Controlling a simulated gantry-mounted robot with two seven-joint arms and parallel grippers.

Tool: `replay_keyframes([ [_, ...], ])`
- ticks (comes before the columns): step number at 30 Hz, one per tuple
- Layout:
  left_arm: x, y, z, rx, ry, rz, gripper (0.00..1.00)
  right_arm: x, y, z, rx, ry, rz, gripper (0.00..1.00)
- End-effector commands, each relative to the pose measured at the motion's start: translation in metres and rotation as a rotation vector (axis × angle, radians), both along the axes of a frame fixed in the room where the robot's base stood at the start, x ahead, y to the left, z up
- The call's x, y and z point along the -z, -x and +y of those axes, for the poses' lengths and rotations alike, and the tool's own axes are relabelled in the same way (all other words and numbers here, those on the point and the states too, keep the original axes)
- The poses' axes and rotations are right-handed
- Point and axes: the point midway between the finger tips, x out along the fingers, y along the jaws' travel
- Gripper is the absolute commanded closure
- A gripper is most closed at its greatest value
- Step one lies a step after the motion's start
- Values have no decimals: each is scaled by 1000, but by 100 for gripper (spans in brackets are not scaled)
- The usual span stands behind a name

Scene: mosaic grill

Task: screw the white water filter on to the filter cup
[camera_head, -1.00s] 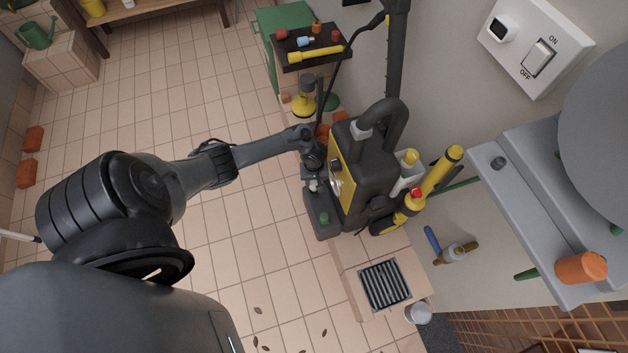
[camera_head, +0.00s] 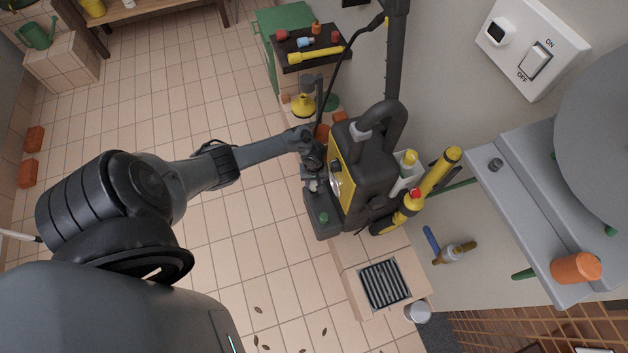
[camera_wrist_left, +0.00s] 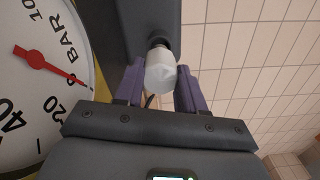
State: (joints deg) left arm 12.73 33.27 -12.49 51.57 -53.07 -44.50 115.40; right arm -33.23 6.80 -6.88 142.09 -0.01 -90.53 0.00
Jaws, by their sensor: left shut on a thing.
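The white water filter (camera_wrist_left: 160,74) sits between the two purple fingers of my left gripper (camera_wrist_left: 159,85) in the left wrist view. The gripper is shut on it. The filter's far end meets a dark round fitting (camera_wrist_left: 157,42) on the machine's dark grey body, which looks like the filter cup. I cannot tell how deeply it is threaded. In the head view the filter is a small pale spot (camera_head: 314,186) beside the machine, and my left gripper (camera_head: 313,176) is small and partly hidden by its own wrist. My right gripper is out of view.
The black and yellow pressure washer (camera_head: 366,165) stands close to my left gripper. Its pressure gauge (camera_wrist_left: 40,75) fills the left of the wrist view. A tool shelf (camera_head: 310,45) stands behind, and a floor drain (camera_head: 384,285) lies in front. The tiled floor to the left is open.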

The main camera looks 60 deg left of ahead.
Motion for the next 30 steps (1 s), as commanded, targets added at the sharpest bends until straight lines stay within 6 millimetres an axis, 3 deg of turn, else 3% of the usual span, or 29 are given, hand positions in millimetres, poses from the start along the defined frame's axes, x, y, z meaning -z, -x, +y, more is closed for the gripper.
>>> replay_keyframes([
  [30, 4, 0, 0, -1, 0, 0, 100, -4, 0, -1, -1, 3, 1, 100],
])
